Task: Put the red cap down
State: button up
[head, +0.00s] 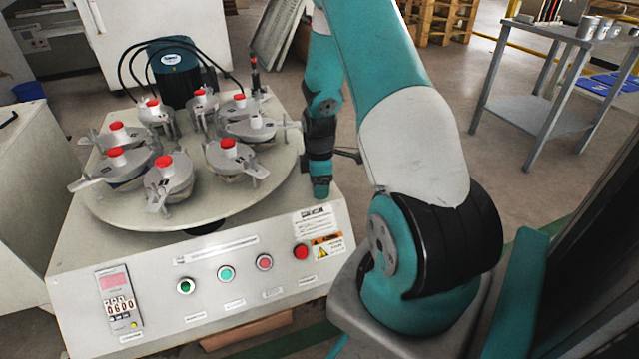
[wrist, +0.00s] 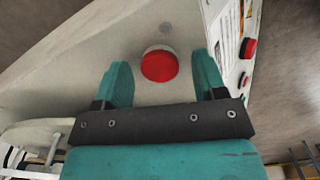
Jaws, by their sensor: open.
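The red cap (wrist: 159,64) sits on the pale top surface of the machine, red face up with a white rim, in the wrist view. My gripper (wrist: 162,78) is open, with one teal finger on each side of the cap and a gap between finger and cap. In the head view my gripper (head: 320,190) points down at the right front corner of the machine top; the loose cap cannot be made out there. I cannot tell how high the fingertips are above the surface.
A round plate (head: 150,215) left of my gripper carries several metal jars, most red-topped; one jar has a white top (head: 256,121). The sloped front panel (head: 220,270) has buttons, including a red one (head: 301,252). A metal table (head: 530,105) stands at the back right.

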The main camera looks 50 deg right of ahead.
notch_tip(320, 180, up, 12)
jog(key=p, duration=0.7)
jog(key=w+a+r+t+y, duration=0.1)
jog(key=a+r, duration=0.5)
jog(key=a, duration=0.4)
jog(key=w+a+r+y, duration=0.1)
jog(key=a+r, duration=0.5)
jog(key=a, duration=0.3)
jog(key=s+a+r+m+y, duration=0.1)
jog(key=s+a+r, duration=0.4)
jog(key=s+a, duration=0.3)
jog(key=s+a+r+g+y, duration=0.1)
jog(key=s+a+r, duration=0.4)
jog(key=s+a, duration=0.4)
jog(key=shift+s+a+m, duration=0.15)
jog(key=shift+a+m, duration=0.25)
jog(key=shift+a, duration=0.7)
